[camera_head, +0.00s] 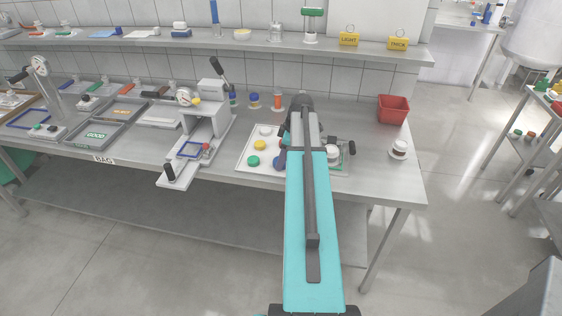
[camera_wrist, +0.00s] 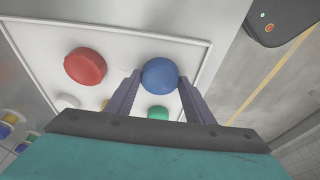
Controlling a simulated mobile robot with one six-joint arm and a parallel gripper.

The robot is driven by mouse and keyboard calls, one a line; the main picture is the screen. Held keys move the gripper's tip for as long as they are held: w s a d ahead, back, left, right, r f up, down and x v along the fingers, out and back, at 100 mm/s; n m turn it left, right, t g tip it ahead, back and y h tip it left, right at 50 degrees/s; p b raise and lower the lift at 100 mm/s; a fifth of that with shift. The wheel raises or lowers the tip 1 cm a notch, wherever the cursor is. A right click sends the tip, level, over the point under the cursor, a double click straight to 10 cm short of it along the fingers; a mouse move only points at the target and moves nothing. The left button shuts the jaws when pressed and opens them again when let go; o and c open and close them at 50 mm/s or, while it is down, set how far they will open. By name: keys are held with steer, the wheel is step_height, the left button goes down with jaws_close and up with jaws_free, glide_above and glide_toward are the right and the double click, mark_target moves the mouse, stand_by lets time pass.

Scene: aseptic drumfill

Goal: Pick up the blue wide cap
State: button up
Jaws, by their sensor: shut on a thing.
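The blue wide cap (camera_wrist: 160,73) is round and sits between the tips of my gripper (camera_wrist: 159,79) in the wrist view. The two dark fingers touch it on either side, and the gripper is shut on it. In the head view the blue cap (camera_head: 279,161) shows just left of my teal arm, over the white tray (camera_head: 243,166). The arm hides most of the gripper there. Whether the cap is lifted off the tray is hard to tell.
A red cap (camera_wrist: 85,67) lies left of the blue one, with a green cap (camera_wrist: 157,112) nearby. A yellow cap (camera_head: 260,145) is also on the tray. A press stand (camera_head: 205,125) stands left, a red bin (camera_head: 393,109) and white jar (camera_head: 399,148) right.

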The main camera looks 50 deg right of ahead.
steer(key=shift+r, duration=0.1)
steer(key=shift+r+b, duration=0.85)
steer(key=shift+r, duration=0.6)
steer(key=s+d+b, duration=0.1)
steer(key=s, duration=0.4)
steer(key=s+d+r+b, duration=0.1)
steer(key=s+d+b, duration=0.1)
steer(key=s, duration=0.3)
steer(key=s+d+r+b, duration=0.1)
steer(key=s+d, duration=0.1)
steer(key=s, duration=0.3)
steer(key=shift+d, duration=0.15)
steer(key=shift+f, duration=0.1)
steer(key=shift+m, duration=0.7)
steer(key=w+a, duration=0.4)
steer(key=w, duration=0.1)
steer(key=w+a, duration=0.5)
steer(key=shift+a, duration=0.2)
steer(key=w+a+m, duration=0.1)
steer(key=w+a, duration=0.4)
steer(key=a, duration=0.9)
steer(key=w+a+r+m+h, duration=0.1)
steer(key=w+a, duration=0.4)
steer(key=a, duration=0.9)
steer(key=w+a+r+m, duration=0.1)
steer(key=w+a+m, duration=0.2)
steer(key=a, duration=1.1)
steer(key=shift+w+a+r+t+h, duration=0.2)
steer(key=shift+w+a+t+h, duration=0.1)
steer(key=shift+w, duration=0.85)
